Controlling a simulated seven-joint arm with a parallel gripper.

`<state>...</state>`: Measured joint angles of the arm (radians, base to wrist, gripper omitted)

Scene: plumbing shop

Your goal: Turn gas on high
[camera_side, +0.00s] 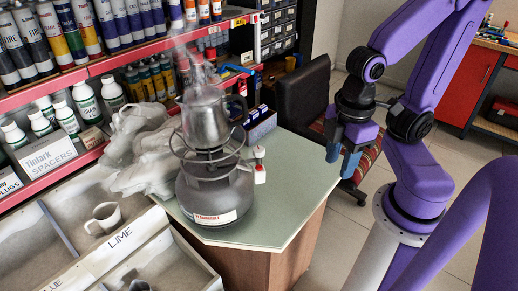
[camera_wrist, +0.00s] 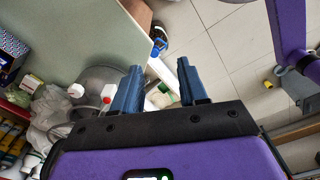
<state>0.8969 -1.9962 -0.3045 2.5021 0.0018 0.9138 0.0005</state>
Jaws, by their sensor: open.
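A grey gas cylinder (camera_side: 215,195) with a red-lettered label stands on the pale green tabletop in the side view. A burner ring sits on it, and a steaming metal kettle (camera_side: 205,117) stands on the burner. A small valve (camera_side: 259,153) with a white and red tag (camera_side: 260,174) sticks out at its right. My gripper (camera_side: 341,160) points down, right of the table's right edge and well apart from the valve. In the wrist view my gripper (camera_wrist: 160,82) is open, with nothing between its blue fingers. I cannot read the valve's setting.
Crumpled plastic bags (camera_side: 145,150) lie left of the cylinder. Red-edged shelves (camera_side: 130,62) of bottles and tubes rise behind. Grey bins, one with a cup (camera_side: 104,218), are at front left. A chair (camera_side: 303,95) stands behind the table. The tabletop (camera_side: 300,180) is clear right of the cylinder.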

